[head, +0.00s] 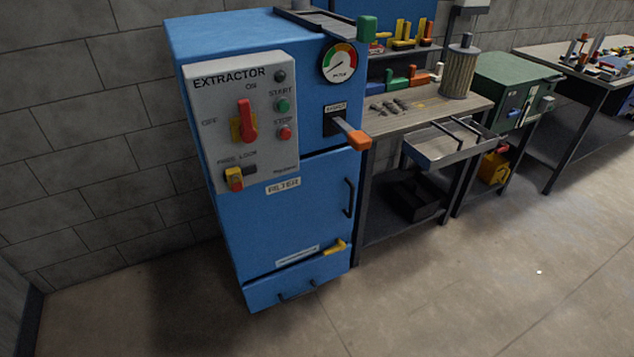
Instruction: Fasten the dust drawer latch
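The blue extractor cabinet (235,250) stands against the wall, left of centre in the head view. I cannot tell for sure whether the drawer sits fully flush. A yellow latch lever (335,247) sits just above the drawer's right part, under the filter door (300,215), and points to the right. Whether it engages the drawer is too small to tell. Neither of my grippers is in view.
The control panel (243,125) is on the cabinet's upper front. An orange-tipped handle (357,139) sticks out at the upper right. A workbench (425,105) with an open drawer (450,146) stands to the right. The floor (430,300) before the cabinet is clear.

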